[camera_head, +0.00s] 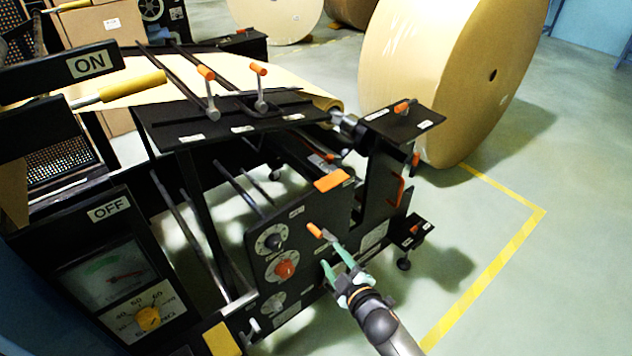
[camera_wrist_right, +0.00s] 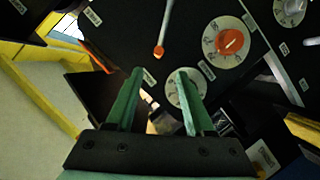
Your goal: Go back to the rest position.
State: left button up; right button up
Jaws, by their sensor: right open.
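My right gripper (camera_head: 334,258) has green fingers and is in front of the black machine's side panel (camera_head: 300,228). In the right wrist view the two green fingers (camera_wrist_right: 158,92) stand apart with nothing held between them. A small lever with an orange tip (camera_head: 315,230) is just beyond the fingertips; it also shows in the right wrist view (camera_wrist_right: 159,50), apart from the fingers. An orange knob on a white dial (camera_head: 285,268) is left of the gripper in the head view. My left gripper is not in view.
A large kraft roll (camera_head: 430,75) stands behind the machine. Two orange-tipped levers (camera_head: 259,85) rise from its top. A control box with a gauge (camera_head: 110,275) is at the left. The floor at right, with a yellow line (camera_head: 490,270), is clear.

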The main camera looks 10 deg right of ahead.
jog(key=s+d+m+g+p, duration=0.1)
jog(key=s+m+p, duration=0.1)
jog(key=s, duration=0.6)
jog(key=s+d+m+g+p, duration=0.2)
jog(key=s+m+p, duration=0.1)
jog(key=s, duration=0.5)
jog(key=s+d+m+g+h+p, duration=0.1)
jog(key=s+d+m+g+p, duration=0.1)
jog(key=s+m, duration=0.3)
jog(key=s, duration=0.3)
jog(key=shift+d+r, duration=0.1)
